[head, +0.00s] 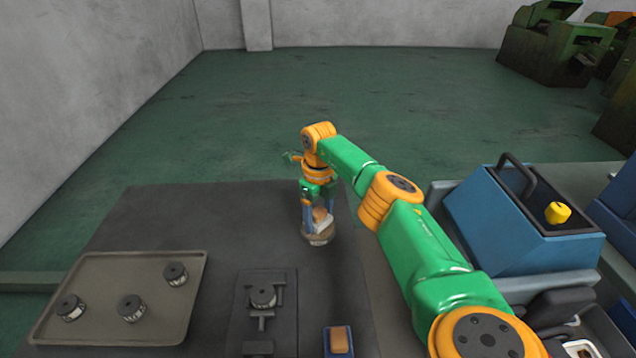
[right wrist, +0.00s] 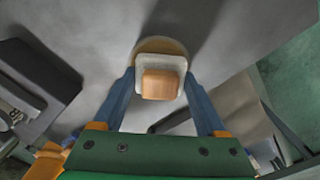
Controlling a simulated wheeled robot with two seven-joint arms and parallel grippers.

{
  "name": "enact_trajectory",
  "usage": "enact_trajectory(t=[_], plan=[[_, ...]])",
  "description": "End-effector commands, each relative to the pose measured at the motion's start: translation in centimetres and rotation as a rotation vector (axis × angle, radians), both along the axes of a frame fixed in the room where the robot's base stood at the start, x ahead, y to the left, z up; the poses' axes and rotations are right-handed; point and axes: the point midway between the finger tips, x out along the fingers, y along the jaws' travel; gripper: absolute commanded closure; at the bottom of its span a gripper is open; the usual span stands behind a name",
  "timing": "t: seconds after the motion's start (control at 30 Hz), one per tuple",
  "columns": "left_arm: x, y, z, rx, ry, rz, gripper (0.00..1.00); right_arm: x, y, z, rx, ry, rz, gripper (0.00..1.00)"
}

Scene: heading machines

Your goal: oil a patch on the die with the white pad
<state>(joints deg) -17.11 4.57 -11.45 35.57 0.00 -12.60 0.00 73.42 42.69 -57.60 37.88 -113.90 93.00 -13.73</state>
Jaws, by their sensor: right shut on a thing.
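My right gripper (head: 320,211) is shut on the wooden block of the white pad (head: 322,223). In the right wrist view the blue fingers flank the tan wooden block (right wrist: 160,85), with the white pad (right wrist: 177,63) under it. The pad is over a round brownish dish (head: 318,239) near the far right of the dark table; I cannot tell whether they touch. A round grey die (head: 263,297) sits in a dark fixture (head: 244,322) nearer the front, apart from the gripper. My left gripper is not in view.
A brown tray (head: 100,270) with several grey round dies stands at the left. A blue holder with a wooden block (head: 339,339) is at the front. The table's far left is clear.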

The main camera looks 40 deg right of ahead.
Motion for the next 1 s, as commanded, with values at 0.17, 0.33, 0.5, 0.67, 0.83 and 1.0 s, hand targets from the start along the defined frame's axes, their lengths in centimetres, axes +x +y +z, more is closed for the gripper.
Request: enact_trajectory(t=[0.17, 0.33, 0.5, 0.67, 0.83, 1.0], plan=[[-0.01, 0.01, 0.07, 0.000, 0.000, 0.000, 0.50, 0.01, 0.02, 0.08, 0.000, 0.000, 0.001, 0.71], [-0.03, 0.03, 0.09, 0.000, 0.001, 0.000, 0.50, 0.01, 0.02, 0.10, 0.000, 0.000, 0.001, 0.71], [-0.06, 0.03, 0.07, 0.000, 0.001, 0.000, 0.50, 0.02, 0.02, 0.11, 0.000, 0.000, 0.001, 0.71], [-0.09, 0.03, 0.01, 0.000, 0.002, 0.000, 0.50, 0.01, 0.02, 0.03, 0.000, 0.000, 0.001, 0.71], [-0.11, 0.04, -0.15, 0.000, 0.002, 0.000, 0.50, 0.01, 0.02, -0.19, 0.000, 0.000, 0.001, 0.71], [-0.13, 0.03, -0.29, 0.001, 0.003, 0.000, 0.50, 0.01, 0.02, -0.40, 0.000, 0.000, 0.001, 0.71]])
